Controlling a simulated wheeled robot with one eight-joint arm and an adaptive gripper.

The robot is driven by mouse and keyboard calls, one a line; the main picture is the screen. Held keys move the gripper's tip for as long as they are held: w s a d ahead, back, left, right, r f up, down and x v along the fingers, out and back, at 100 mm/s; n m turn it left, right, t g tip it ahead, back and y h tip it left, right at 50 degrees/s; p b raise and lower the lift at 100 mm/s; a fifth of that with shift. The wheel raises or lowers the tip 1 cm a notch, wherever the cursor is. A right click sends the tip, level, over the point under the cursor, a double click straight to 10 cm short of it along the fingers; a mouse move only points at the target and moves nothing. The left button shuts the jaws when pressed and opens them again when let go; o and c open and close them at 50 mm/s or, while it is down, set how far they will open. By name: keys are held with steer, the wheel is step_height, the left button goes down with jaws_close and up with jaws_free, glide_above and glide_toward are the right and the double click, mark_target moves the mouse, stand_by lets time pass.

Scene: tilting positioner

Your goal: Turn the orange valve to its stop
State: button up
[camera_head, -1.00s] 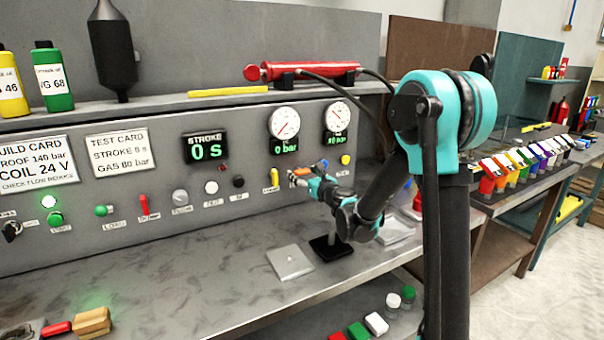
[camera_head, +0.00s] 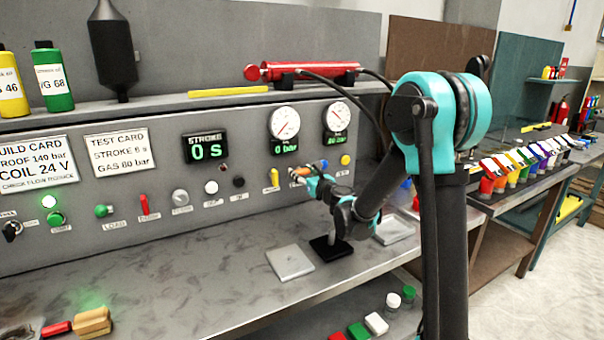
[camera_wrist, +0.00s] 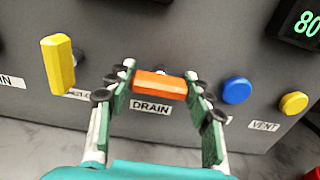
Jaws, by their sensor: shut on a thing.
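The orange valve (camera_wrist: 160,85) is a short bar handle on the grey panel above the DRAIN label. In the wrist view it lies nearly level, its right end slightly lower. My gripper (camera_wrist: 161,78) is shut on it, with one finger at each end of the bar. In the head view my gripper (camera_head: 312,182) reaches the panel below the gauges, and its fingers and hand partly hide the valve.
A yellow handle (camera_wrist: 58,65) stands upright left of the valve. A blue knob (camera_wrist: 236,91) and a yellow knob (camera_wrist: 293,103) by the VENT label are at its right. A black stand (camera_head: 330,248) and light plates (camera_head: 290,262) lie on the bench below my arm.

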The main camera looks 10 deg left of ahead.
steer(key=shift+n, duration=0.3)
steer(key=n, duration=1.3)
steer(key=shift+s+n, duration=0.1)
steer(key=shift+n, duration=2)
steer(key=shift+f, duration=0.1)
steer(key=o, duration=1.2)
steer(key=shift+c, duration=0.2)
